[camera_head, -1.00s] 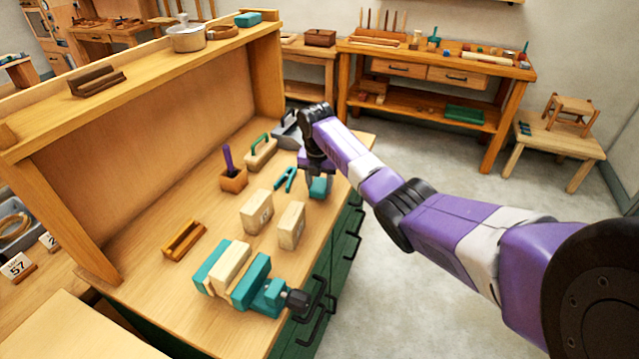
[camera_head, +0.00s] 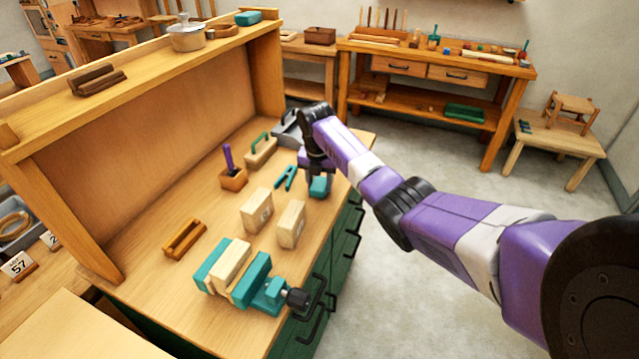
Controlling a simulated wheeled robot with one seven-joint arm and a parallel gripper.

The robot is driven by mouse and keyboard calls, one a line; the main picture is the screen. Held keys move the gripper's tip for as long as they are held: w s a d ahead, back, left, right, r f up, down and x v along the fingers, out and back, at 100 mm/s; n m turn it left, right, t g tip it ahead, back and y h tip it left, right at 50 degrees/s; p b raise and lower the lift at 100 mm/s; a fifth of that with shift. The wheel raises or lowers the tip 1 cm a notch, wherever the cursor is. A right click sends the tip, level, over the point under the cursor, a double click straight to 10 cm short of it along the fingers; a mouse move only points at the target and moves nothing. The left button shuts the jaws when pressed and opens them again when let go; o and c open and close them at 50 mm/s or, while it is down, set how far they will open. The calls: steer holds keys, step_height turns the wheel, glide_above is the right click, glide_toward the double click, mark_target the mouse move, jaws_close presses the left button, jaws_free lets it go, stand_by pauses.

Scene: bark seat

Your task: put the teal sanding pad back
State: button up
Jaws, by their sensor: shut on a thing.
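A teal block, which looks like the sanding pad (camera_head: 319,188), is at my gripper (camera_head: 319,178), low over the right part of the bench top. My gripper points down and is shut on it. My wrist hides the fingertips and the pad's upper part. I cannot tell whether the pad touches the bench top. Another teal block (camera_head: 248,18) lies on the upper shelf at the back.
A teal clamp (camera_head: 286,177) lies left of my gripper. Two pale wooden blocks (camera_head: 256,210) stand nearer, behind a teal vise (camera_head: 251,280). A purple-handled tool stands in a wooden holder (camera_head: 233,178). A wooden tray (camera_head: 184,240) lies left, with bare bench top around it.

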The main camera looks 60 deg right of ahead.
steer(key=shift+f, duration=0.3)
steer(key=o, duration=1.9)
steer(key=shift+c, duration=0.2)
steer(key=shift+r, duration=0.15)
steer(key=shift+r+p, duration=3.15)
steer(key=shift+r, duration=0.25)
